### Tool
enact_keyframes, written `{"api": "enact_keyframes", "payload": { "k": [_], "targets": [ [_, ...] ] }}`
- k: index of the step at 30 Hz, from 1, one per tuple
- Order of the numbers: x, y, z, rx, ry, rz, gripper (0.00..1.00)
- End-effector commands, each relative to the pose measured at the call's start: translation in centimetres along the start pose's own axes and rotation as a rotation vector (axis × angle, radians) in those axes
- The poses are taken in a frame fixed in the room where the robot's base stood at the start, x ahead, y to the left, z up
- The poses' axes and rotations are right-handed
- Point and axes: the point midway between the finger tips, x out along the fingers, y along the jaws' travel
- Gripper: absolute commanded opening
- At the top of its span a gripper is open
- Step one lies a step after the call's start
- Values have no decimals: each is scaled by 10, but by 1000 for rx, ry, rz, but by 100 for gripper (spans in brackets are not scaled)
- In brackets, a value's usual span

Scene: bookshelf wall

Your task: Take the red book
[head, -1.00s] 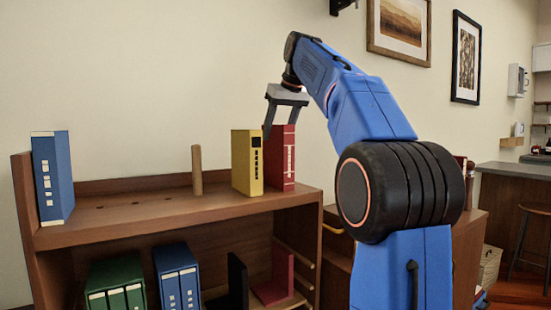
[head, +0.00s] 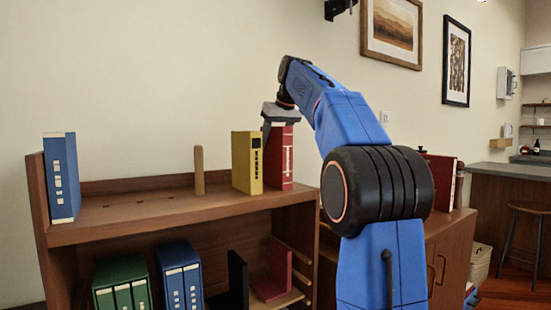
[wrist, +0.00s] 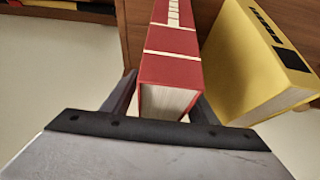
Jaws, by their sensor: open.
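The red book (head: 281,158) stands upright on the top shelf, at the right of the yellow book (head: 245,162). My gripper (head: 279,124) is over its top from above, pointing down. In the wrist view the red book (wrist: 170,58) runs between the two open fingers of my gripper (wrist: 168,103), one on each side of its top end. The right finger is in the narrow space between the red book and the yellow book (wrist: 258,62). I cannot tell whether either finger touches the red book.
The top shelf (head: 150,212) also holds a blue book (head: 61,178) at the far left and a wooden peg (head: 199,170). Green binders (head: 122,285) and blue binders (head: 180,275) stand below. Another red book (head: 442,180) stands on the cabinet at the right, behind my arm.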

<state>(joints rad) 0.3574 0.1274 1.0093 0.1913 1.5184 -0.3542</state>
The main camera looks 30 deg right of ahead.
Motion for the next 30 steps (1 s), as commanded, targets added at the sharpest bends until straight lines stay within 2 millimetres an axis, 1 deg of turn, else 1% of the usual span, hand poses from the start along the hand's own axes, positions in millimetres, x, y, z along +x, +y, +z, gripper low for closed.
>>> {"api": "enact_keyframes", "payload": {
  "k": [14, 15, 17, 18, 20, 21, 30],
  "targets": [
    [2, 0, 1, 0, 0, 0, 53],
    [2, 0, 1, 0, 0, 0, 44],
    [2, 0, 1, 0, 0, 0, 29],
    [2, 0, 1, 0, 0, 0, 20],
    [2, 0, 1, 0, 0, 0, 5],
    [2, 0, 1, 0, 0, 0, 0],
    [1, 0, 1, 0, 2, 1, 0]
  ]
}}
